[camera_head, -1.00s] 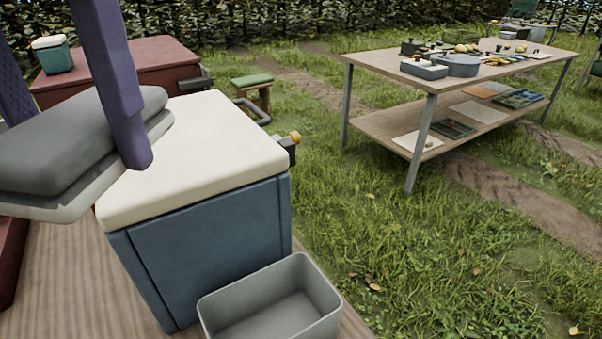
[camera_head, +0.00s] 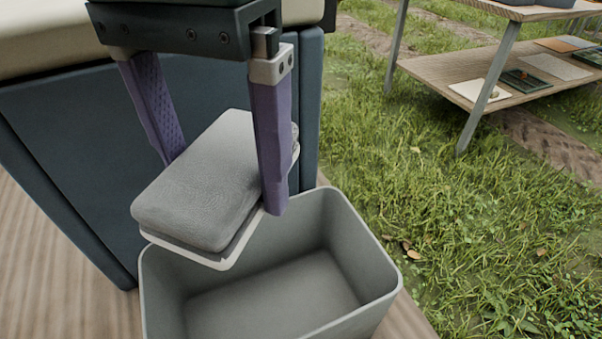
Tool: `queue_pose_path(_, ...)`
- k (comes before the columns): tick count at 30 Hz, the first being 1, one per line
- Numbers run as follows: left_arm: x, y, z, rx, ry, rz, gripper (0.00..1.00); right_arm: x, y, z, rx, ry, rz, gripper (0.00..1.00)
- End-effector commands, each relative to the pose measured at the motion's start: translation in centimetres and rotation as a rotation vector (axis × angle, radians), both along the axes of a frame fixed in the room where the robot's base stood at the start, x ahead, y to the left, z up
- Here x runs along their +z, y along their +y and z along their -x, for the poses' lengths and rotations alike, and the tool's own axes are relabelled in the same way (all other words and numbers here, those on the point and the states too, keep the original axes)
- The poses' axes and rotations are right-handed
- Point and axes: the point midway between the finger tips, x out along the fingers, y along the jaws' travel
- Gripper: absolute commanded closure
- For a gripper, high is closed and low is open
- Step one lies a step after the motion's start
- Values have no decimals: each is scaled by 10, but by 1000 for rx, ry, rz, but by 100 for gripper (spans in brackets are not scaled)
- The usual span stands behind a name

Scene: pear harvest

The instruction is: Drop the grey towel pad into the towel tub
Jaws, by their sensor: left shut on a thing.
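The grey towel pad (camera_head: 200,185) is a folded cushion-like block with a white layer at its underside. My left gripper (camera_head: 222,178) is shut on it, with one purple finger on each side. The pad hangs slightly tilted above the back left part of the towel tub (camera_head: 370,250). The tub is a grey open box on the wooden surface. The part of its inside that shows is empty; its back left part is hidden behind the pad. My right gripper is not in view.
A blue cooler box (camera_head: 60,150) with a cream lid (camera_head: 45,38) stands right behind the tub. The wooden surface (camera_head: 60,290) is bare at the left. Grass lies to the right, with a two-level table (camera_head: 500,75) farther back.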

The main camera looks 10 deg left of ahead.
Motion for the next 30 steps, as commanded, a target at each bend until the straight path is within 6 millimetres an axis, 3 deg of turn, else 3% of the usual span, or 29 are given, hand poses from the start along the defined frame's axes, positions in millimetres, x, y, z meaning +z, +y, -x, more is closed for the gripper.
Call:
queue_pose_path(12, -48, 0, 1, 1, 2, 2, 68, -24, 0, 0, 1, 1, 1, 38)
queue_pose_path(25, -56, 0, 0, 0, 0, 1, 68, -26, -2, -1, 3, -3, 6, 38)
queue_pose_path(26, -56, 0, 0, 0, 0, 1, 15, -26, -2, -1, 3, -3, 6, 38)
queue_pose_path(30, -56, 0, 0, 0, 0, 1, 0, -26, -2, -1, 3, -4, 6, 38)
